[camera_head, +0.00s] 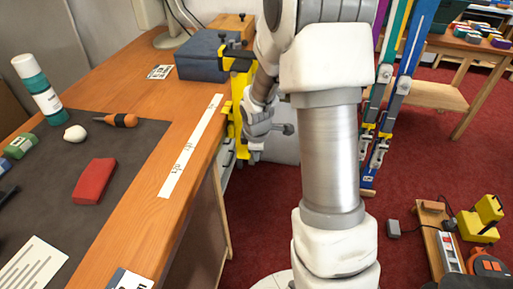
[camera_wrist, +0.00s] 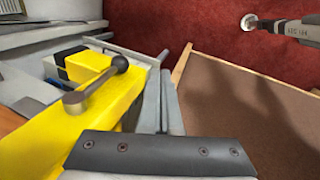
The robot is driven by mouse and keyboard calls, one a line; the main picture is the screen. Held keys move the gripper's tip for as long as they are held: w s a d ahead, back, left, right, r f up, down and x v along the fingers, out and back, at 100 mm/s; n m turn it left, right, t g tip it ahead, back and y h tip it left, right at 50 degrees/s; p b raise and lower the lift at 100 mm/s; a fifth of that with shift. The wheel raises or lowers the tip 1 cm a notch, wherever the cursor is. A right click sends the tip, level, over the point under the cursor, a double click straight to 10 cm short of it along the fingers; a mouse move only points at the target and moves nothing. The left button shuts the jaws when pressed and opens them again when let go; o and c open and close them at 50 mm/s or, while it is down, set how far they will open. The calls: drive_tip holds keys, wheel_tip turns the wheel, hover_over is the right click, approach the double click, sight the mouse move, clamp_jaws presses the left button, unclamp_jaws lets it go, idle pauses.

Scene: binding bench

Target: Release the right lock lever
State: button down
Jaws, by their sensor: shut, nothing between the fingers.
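A yellow clamp-like fixture (camera_head: 240,108) is mounted at the right edge of the wooden bench. In the wrist view the yellow fixture (camera_wrist: 115,105) carries a grey metal lever (camera_wrist: 98,82) with a round knob at its far end and a thick round pivot at its near end. Whether this is the right one of a pair I cannot tell. My gripper (camera_head: 255,149) is low beside the fixture, off the bench edge. Its shut, empty fingers (camera_wrist: 166,95) point past the lever on its right, apart from the knob. In the head view my gripper and arm partly hide the fixture.
Tools and a power strip (camera_head: 447,250) lie on the red floor at right.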

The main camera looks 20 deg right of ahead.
drive_tip(key=shift+w+d+f, duration=0.1)
drive_tip(key=shift+w+d, duration=0.15)
drive_tip(key=shift+w, duration=0.35)
drive_tip(key=shift+w+d+f, duration=0.15)
drive_tip(key=shift+w+d, duration=0.1)
drive_tip(key=shift+w, duration=0.35)
drive_tip(key=shift+w+d+f, duration=0.1)
drive_tip(key=shift+w+d, duration=0.15)
drive_tip(key=shift+w, duration=0.35)
